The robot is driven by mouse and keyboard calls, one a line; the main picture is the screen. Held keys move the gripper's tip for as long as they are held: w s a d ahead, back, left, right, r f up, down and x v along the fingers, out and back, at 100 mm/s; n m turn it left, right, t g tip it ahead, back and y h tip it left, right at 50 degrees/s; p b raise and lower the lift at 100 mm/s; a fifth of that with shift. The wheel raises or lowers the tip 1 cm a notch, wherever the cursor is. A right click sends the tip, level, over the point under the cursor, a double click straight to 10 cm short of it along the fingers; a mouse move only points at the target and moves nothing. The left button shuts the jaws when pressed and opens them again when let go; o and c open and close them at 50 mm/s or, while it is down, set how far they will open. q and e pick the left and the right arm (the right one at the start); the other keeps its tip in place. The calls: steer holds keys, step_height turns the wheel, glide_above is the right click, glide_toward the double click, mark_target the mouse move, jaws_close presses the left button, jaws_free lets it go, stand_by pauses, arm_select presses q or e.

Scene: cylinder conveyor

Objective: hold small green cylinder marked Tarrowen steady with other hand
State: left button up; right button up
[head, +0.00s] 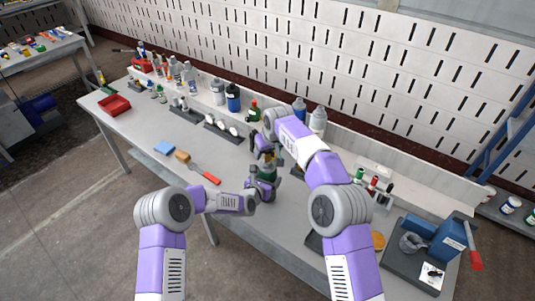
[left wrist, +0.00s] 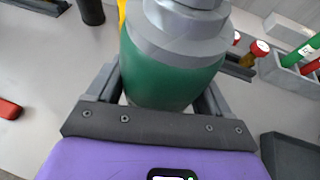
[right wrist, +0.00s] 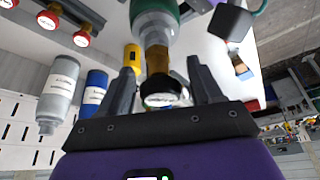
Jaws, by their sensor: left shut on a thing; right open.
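The small green cylinder (head: 267,174) is above the bench near its middle. In the left wrist view its green body (left wrist: 168,78) fills the space between my left gripper's fingers (left wrist: 165,92), which are shut on it. A grey stepped shoulder rises above the green. My left gripper (head: 262,190) comes from the left. My right gripper (head: 264,152) is open at the cylinder's other end. I cannot read the name Tarrowen.
Several bottles line the back. A rack of coloured tubes (head: 373,184) and a blue device (head: 446,240) stand at right.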

steer(key=shift+r, duration=0.55)
steer(key=shift+f, duration=0.1)
steer(key=shift+f, duration=1.15)
steer(key=shift+c, duration=0.2)
steer(key=c, duration=1.2)
steer(key=shift+o, duration=0.2)
steer(key=n+y, duration=0.1)
steer(key=n, duration=0.2)
steer(key=n+g+y, duration=0.1)
steer(key=n, duration=0.2)
